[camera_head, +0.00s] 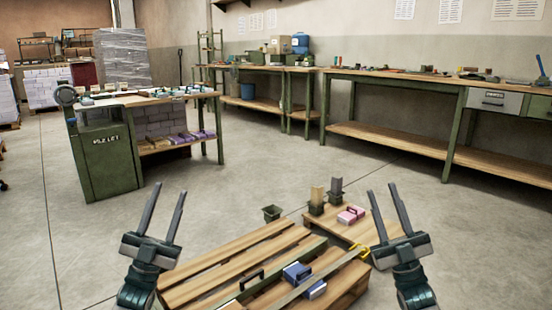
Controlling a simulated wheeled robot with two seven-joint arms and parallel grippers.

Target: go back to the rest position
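My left gripper (164,210) is at the lower left, with its two long fingers apart and nothing between them. My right gripper (388,210) is at the lower right, also with its fingers apart and empty. Both point up and away from me, on either side of a wooden pallet (215,272). A blue item (305,280) lies on the pallet between the grippers. A pink item (350,215) lies on a low wooden surface (378,228) behind, close to the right gripper in the picture. Neither gripper visibly touches anything.
A small dark green bin (271,213) stands behind the pallet, near two holders with upright blocks (317,195). A green workbench (110,160) stands at the left. Long benches (420,85) line the back wall. Open concrete floor (245,160) lies between.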

